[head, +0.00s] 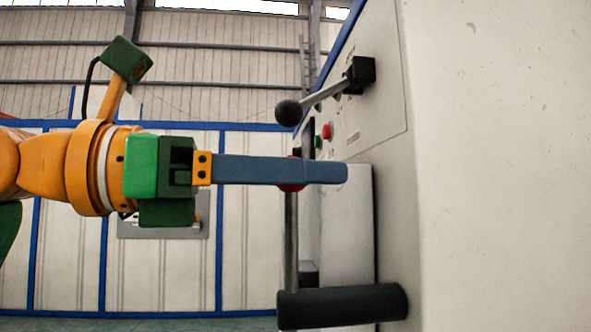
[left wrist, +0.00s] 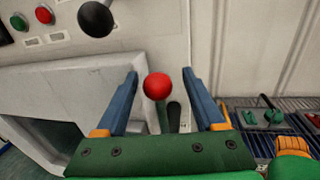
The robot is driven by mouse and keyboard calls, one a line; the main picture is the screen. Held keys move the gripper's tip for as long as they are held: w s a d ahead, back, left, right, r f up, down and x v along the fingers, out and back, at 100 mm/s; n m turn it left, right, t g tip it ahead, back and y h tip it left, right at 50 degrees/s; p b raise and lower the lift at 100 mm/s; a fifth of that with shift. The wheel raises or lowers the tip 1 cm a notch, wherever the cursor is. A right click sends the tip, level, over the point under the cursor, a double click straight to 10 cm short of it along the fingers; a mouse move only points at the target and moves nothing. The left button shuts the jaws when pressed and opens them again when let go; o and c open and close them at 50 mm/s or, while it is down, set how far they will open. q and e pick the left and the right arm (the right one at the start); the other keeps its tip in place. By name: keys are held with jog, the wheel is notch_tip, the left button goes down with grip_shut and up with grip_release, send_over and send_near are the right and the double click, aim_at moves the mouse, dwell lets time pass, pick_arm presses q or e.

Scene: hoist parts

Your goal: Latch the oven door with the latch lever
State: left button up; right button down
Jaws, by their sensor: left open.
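My left gripper (head: 345,173) reaches in from the left in the head view, level, with its blue fingers close to the white machine front. In the left wrist view its fingers (left wrist: 160,76) are open, one on each side of a red ball knob (left wrist: 157,86), with a gap on both sides. In the head view the finger mostly hides this red knob (head: 291,188). It sits atop an upright metal rod (head: 291,240), which looks like the latch lever. The oven door and its latching parts are not clearly identifiable.
Above the gripper, a second lever with a black ball knob (head: 289,112) sticks out from the panel. A green button (head: 318,142) and a red button (head: 327,131) sit below it. A thick black handle (head: 340,307) juts out below. Left of the machine is open room.

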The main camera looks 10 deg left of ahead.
aim_at(318, 188)
pick_arm(q)
jog(key=shift+a, duration=0.15)
jog(key=c, duration=0.3)
jog(key=shift+w, duration=0.1)
grip_shut()
dwell(0.7)
jog(key=shift+a, duration=0.1)
jog(key=w+n+p, duration=0.2)
jog(key=w+a+n+p, duration=0.1)
jog(key=n+p, duration=0.1)
jog(key=shift+w+a+f+g+y, duration=0.1)
jog(key=shift+w+f+g+y, duration=0.2)
jog(key=shift+w+g, duration=0.1)
